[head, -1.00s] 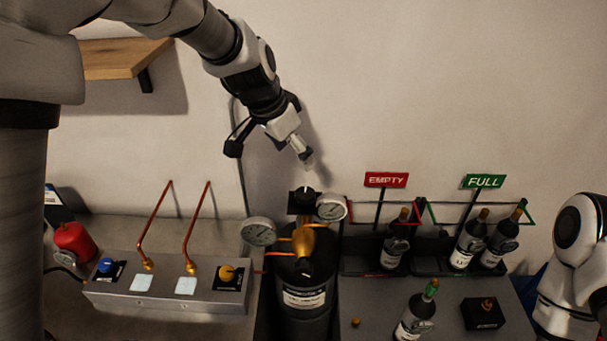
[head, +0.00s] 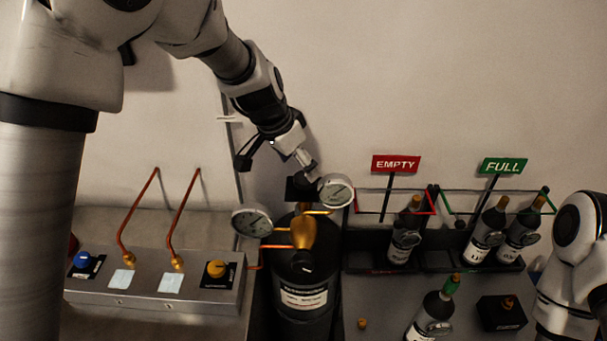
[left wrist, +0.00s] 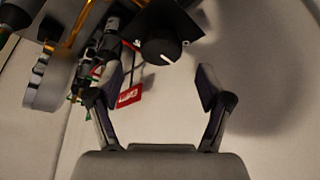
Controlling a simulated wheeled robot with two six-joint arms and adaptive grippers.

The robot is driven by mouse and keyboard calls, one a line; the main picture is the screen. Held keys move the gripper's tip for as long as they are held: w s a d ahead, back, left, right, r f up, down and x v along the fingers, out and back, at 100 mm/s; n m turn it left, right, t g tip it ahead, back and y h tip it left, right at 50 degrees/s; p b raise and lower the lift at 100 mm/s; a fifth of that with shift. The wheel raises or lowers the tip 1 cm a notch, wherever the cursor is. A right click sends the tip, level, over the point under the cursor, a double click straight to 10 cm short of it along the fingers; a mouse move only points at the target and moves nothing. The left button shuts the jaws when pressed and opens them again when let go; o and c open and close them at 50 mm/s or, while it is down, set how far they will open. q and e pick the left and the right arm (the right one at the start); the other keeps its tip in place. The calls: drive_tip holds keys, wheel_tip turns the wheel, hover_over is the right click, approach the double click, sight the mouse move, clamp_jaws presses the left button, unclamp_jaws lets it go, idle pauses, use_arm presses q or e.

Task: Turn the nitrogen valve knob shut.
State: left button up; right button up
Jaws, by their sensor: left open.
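The black valve knob (left wrist: 160,50), with a white pointer line, sits on a black plate (left wrist: 178,22) in the left wrist view. In the head view the plate (head: 296,188) stands atop the brass regulator (head: 303,232) of a dark cylinder (head: 304,300). My left gripper (left wrist: 160,84) is open and empty. Its fingers point at the knob, one to each side of it in the picture, with no contact visible. In the head view my left gripper (head: 309,168) is just above the plate and hides most of the knob. My right gripper is out of view.
Two round gauges, left (head: 252,220) and right (head: 336,190), flank the regulator closely. A grey box (head: 150,295) with blue and yellow knobs and copper pipes stands left. Bottles (head: 405,235) stand in racks to the right under EMPTY (head: 396,164) and FULL signs.

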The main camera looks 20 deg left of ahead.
sight(305, 178)
use_arm(q)
drive_tip(key=x, duration=0.4)
drive_tip(key=shift+w+f, duration=0.25)
drive_tip(key=shift+f, duration=0.05)
drive_tip(key=shift+r, duration=0.15)
drive_tip(key=c, duration=0.6)
drive_tip(key=shift+s, duration=0.25)
drive_tip(key=c, duration=0.6)
drive_tip(key=shift+o, duration=0.2)
